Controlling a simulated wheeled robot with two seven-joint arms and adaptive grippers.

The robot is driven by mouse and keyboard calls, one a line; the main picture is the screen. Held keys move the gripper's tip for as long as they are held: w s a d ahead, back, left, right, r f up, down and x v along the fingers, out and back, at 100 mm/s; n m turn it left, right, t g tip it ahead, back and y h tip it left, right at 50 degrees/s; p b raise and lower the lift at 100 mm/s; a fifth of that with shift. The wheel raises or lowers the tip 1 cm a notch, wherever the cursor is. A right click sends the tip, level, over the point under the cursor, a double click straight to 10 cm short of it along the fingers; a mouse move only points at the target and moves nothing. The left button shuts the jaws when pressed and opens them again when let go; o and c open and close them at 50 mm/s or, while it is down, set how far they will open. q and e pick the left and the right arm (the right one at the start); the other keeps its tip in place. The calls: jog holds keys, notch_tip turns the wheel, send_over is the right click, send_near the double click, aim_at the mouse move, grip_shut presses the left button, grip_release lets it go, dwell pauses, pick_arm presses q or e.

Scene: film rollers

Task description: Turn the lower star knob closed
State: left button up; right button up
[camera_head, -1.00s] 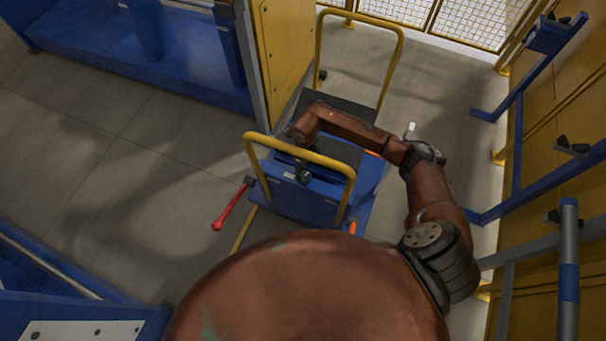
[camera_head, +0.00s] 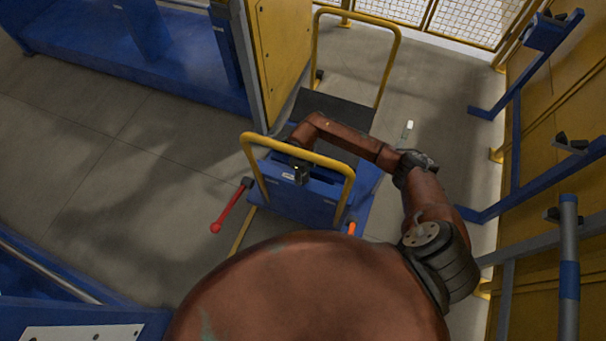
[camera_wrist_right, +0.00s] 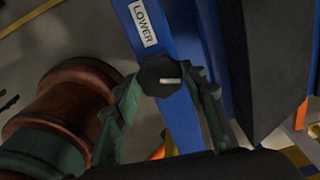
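The lower star knob (camera_wrist_right: 158,77) is black with a white mark that lies nearly level and points right. It sits on a blue panel (camera_wrist_right: 183,125) below a white label reading LOWER (camera_wrist_right: 143,23). My right gripper (camera_wrist_right: 163,82) has its two greenish fingers on either side of the knob, their tips appearing to touch its edges. In the head view my right gripper (camera_head: 300,173) is small and dark, at the blue cart (camera_head: 300,205) behind its yellow front hoop; the knob cannot be made out there. My left gripper is not in view.
A red-handled lever (camera_head: 230,207) sticks out at the cart's left. The yellow front hoop (camera_head: 250,150) stands close to my right gripper. A yellow cabinet panel (camera_head: 278,55) is behind left, and blue racks (camera_head: 517,150) stand at the right. The floor at the left is clear.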

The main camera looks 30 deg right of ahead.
jog(key=c, duration=0.5)
jog(key=shift+r+m, duration=0.1)
jog(key=shift+m, duration=0.3)
jog(key=m+p, duration=0.2)
jog(key=m, duration=0.1)
jog(key=shift+w+r+m, duration=0.1)
jog(key=shift+m, duration=0.3)
jog(key=m+p, duration=0.3)
jog(key=m, duration=0.2)
jog(key=shift+m+p, duration=1.35)
jog(key=shift+m, duration=0.75)
